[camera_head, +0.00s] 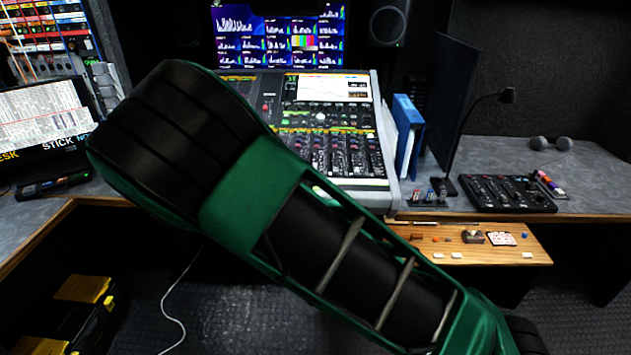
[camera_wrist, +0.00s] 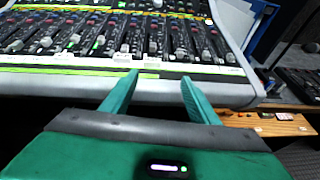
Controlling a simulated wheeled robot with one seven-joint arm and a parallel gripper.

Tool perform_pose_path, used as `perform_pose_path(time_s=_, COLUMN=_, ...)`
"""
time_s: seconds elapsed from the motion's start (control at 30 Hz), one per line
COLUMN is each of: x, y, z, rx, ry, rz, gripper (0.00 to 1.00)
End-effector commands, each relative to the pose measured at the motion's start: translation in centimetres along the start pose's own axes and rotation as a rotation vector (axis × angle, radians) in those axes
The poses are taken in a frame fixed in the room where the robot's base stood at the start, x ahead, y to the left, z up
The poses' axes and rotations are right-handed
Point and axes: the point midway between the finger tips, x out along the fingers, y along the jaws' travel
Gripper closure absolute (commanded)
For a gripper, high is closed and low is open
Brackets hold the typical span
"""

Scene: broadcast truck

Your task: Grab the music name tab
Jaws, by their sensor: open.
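No tab can be read as the music name tab, as the lettering is too small. Small white tabs (camera_head: 438,255) lie on the wooden pull-out shelf (camera_head: 480,240) at the right of the head view. The mixing console (camera_head: 350,110) also has pale label strips along its front edge in the wrist view (camera_wrist: 122,57). My gripper (camera_wrist: 159,77) is open and empty, its two green fingers pointing at the console's front edge. The wooden shelf is to its right in the wrist view (camera_wrist: 285,126). In the head view my green and black arm hides my gripper and part of the console.
Blue binders (camera_head: 407,135) stand right of the console. A monitor (camera_head: 40,118) stands at left. Yellow-lidded boxes (camera_head: 82,289) sit low at left.

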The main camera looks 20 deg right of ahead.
Motion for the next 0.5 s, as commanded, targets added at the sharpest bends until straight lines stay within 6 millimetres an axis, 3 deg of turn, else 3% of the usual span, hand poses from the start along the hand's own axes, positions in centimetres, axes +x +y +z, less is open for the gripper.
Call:
perform_pose_path(time_s=0.13, x=0.2, y=1.7, z=-0.1, rx=-0.069, ry=-0.023, rz=0.042, gripper=0.45)
perform_pose_path(time_s=0.5, x=4.9, y=1.9, z=0.0, rx=-0.071, ry=-0.023, rz=0.044, gripper=0.45)
